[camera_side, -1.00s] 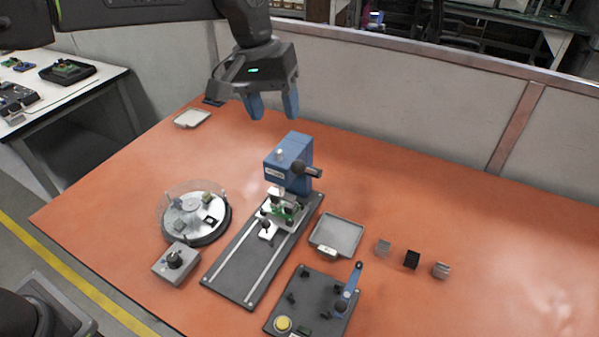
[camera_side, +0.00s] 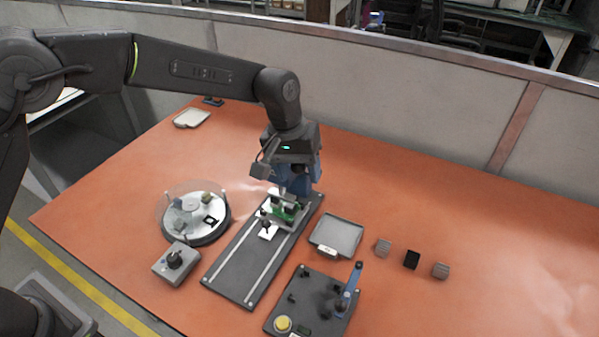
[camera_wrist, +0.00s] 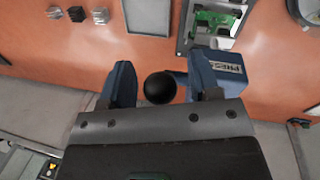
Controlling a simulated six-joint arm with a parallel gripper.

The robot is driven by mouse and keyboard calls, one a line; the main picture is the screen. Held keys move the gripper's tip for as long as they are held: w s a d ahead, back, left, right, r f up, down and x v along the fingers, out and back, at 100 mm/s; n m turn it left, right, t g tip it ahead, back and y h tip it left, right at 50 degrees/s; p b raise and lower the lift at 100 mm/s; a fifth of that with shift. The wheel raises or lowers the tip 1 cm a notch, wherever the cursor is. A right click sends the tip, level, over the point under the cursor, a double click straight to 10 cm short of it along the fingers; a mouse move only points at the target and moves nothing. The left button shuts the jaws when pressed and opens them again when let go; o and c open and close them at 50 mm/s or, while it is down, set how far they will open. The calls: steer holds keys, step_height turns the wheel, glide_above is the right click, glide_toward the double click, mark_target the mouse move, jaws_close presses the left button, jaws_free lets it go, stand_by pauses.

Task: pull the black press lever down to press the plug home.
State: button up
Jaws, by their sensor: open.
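The black round knob of the press lever (camera_wrist: 160,88) sits between the two blue fingers of my gripper (camera_wrist: 161,78) in the wrist view. The fingers are open, with a gap visible on both sides of the knob. The blue press body (camera_wrist: 229,67), with a white label, is just right of the knob. In the side view my gripper covers most of the press and hides the lever. A green circuit board (camera_wrist: 209,20) sits in the fixture at the press; it also shows in the side view (camera_side: 285,213). The plug cannot be made out.
The dark rail plate (camera_side: 240,265) runs forward from the press. A round turntable (camera_side: 195,238) stands left of it, a grey tray (camera_side: 336,236) right.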

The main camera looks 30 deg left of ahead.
steer(key=shift+d+f, duration=0.1)
steer(key=shift+f, duration=0.35)
jaws_close()
stand_by(0.3)
